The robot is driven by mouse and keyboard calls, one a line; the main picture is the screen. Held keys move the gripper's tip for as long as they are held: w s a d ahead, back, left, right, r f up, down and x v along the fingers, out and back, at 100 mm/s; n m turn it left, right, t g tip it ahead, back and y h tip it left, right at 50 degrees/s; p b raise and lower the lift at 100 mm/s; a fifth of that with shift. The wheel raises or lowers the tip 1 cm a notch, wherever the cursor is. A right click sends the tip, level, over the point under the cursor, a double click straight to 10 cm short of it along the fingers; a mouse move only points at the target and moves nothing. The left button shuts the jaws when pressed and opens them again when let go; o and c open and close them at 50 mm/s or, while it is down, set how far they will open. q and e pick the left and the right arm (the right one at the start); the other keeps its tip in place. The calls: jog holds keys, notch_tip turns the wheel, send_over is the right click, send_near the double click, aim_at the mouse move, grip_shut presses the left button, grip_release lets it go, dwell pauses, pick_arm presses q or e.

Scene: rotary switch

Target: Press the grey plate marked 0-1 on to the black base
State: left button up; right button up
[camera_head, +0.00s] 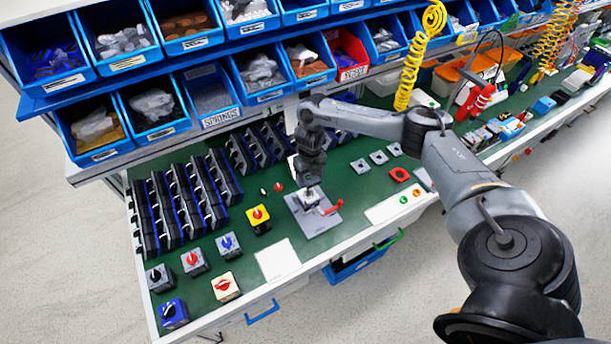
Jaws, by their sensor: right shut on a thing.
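My right gripper (309,188) points down over the metal fixture (322,222) with a red clamp handle (333,207) on the green bench. It is shut on a small light grey piece, which looks like the grey plate (309,198), at the fixture's top left. The 0-1 marking is too small to read. The black base is hidden under the gripper and plate, so I cannot tell whether plate and base touch. My left gripper is not in view.
Several grey square plates (360,166) and a red one (399,174) lie right of the fixture. Finished switches, such as a yellow one (258,219), stand left. Rows of black housings (180,203) fill the back left. Blue bins (153,112) are above, and a yellow coiled hose (411,70) hangs nearby.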

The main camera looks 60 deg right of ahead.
aim_at(309, 185)
jog(key=shift+a, duration=0.1)
dwell(0.3)
jog(key=shift+s, duration=0.1)
jog(key=shift+f+b, duration=1.45)
jog(key=shift+f, duration=1.05)
jog(key=shift+f+b, duration=0.15)
jog(key=shift+b, duration=0.25)
